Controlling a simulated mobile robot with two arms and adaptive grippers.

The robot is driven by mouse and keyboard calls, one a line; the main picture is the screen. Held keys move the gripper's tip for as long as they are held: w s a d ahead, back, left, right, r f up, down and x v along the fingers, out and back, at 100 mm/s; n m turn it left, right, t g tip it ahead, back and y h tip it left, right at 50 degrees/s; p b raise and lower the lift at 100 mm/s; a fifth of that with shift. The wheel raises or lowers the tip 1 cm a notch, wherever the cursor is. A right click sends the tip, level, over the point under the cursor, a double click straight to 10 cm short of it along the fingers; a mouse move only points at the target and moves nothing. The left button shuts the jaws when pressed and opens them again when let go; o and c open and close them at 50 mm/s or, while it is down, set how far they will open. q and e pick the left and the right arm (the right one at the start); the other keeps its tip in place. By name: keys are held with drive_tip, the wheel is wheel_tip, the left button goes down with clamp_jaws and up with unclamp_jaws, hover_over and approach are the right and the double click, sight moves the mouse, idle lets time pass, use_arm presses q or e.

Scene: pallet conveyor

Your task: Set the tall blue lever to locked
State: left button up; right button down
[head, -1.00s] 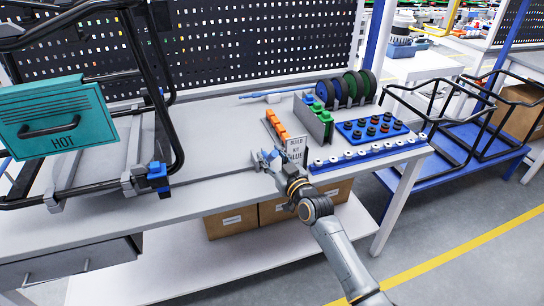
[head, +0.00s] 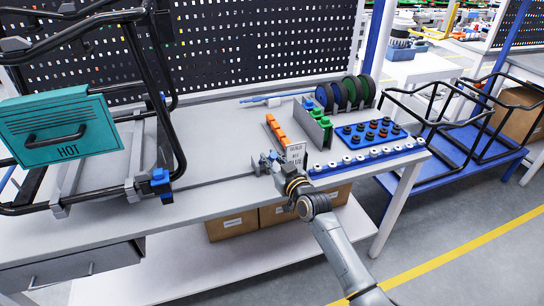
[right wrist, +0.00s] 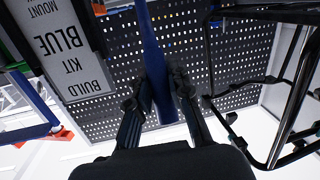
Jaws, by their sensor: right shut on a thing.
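My right gripper (head: 267,166) is at the front edge of the workbench, left of the white "Build Kit Blue" sign (head: 295,155). In the right wrist view my right gripper (right wrist: 160,95) is shut on a long blue bar, the blue lever (right wrist: 150,45). The lever runs from the top of that view down between the fingers. In the head view the gripper hides most of the held lever. No locked marking is readable. My left gripper is not in view.
A black tube frame with a teal "HOT" box (head: 60,125) stands at left, with a small blue clamp (head: 160,183). The bench middle is fairly clear.

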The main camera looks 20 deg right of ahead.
drive_tip(key=w+r+g+p, duration=0.1)
drive_tip(key=p, duration=0.2)
drive_tip(key=w+r+g+p, duration=0.1)
drive_tip(key=r+p, duration=0.1)
drive_tip(key=p, duration=0.1)
drive_tip(key=shift+w+r, duration=0.2)
drive_tip(key=shift+w, duration=0.15)
drive_tip(key=w+g+p, duration=0.1)
drive_tip(key=w+r+g+p, duration=0.1)
drive_tip(key=w+g+p, duration=0.1)
drive_tip(key=shift+w+m+h+p, duration=0.2)
drive_tip(key=shift+m+h+p, duration=0.1)
drive_tip(key=shift+h, duration=0.1)
drive_tip(key=shift+w+a+r+g, duration=0.1)
drive_tip(key=shift+w+r+g, duration=0.1)
drive_tip(key=shift+w+g, duration=0.85)
drive_tip(key=shift+w, duration=0.2)
drive_tip(key=shift+r, duration=0.1)
drive_tip(key=c, duration=1.5)
unclamp_jaws()
drive_tip(key=shift+c, duration=0.2)
drive_tip(key=o, duration=0.3)
drive_tip(key=shift+w, duration=0.1)
drive_tip(key=shift+o, duration=0.2)
